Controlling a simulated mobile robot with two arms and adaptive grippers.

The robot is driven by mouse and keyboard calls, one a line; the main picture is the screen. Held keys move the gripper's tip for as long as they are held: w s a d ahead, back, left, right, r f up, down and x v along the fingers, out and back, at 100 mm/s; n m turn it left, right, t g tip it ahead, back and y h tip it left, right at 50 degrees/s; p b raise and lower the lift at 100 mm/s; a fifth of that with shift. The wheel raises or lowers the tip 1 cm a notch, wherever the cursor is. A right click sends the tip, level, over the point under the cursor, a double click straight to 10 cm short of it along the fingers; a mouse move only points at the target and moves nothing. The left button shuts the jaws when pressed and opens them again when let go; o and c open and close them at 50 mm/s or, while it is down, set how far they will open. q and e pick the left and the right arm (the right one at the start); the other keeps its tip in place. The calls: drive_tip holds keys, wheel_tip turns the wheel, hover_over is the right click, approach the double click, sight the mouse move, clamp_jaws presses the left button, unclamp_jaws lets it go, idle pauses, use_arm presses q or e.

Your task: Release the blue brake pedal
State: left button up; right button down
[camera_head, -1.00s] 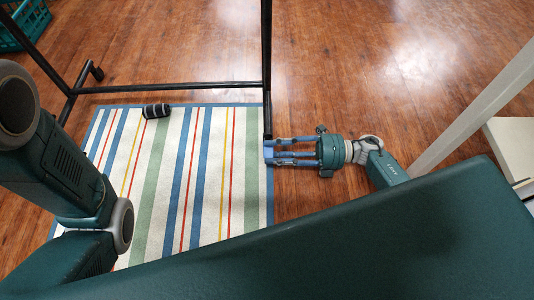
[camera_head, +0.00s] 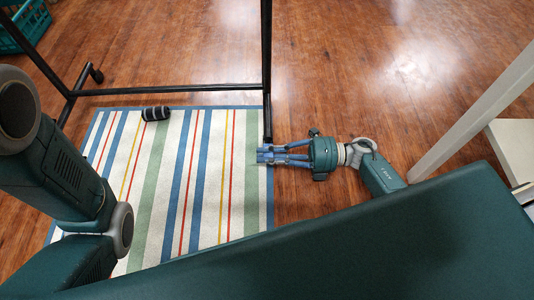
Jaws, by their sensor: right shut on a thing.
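My right gripper (camera_head: 266,154) is at the near end of the black rack's right foot, at the right edge of the striped rug. Its blue-grey fingers point left and are shut on the small blue brake pedal at that foot. The fingers cover most of the pedal, so its tilt cannot be told. My left arm shows along the left side, but its gripper is out of view.
The black rack (camera_head: 180,91) stands over the striped rug (camera_head: 146,215). A dark roller-like object (camera_head: 156,113) lies on the rug. A teal basket (camera_head: 24,25) is at the top left. A white post (camera_head: 475,110) slants at the right. Wooden floor is clear behind the gripper.

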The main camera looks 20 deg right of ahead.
drive_tip(key=shift+r+m+p, duration=0.5)
drive_tip(key=shift+m+p, duration=0.5)
drive_tip(key=shift+r+m+p, duration=0.35)
drive_tip(key=shift+m+p, duration=0.6)
drive_tip(key=shift+m, duration=0.25)
drive_tip(key=m+p, duration=0.1)
drive_tip(key=m, duration=0.1)
drive_tip(key=shift+w+d+r+m+p, duration=0.1)
drive_tip(key=shift+r+m+p, duration=0.25)
drive_tip(key=shift+m, duration=0.05)
drive_tip(key=shift+w+r+m+p, duration=0.15)
drive_tip(key=shift+m+p, duration=0.15)
drive_tip(key=shift+m, duration=0.5)
drive_tip(key=c, duration=1.8)
unclamp_jaws()
drive_tip(key=shift+o, duration=0.2)
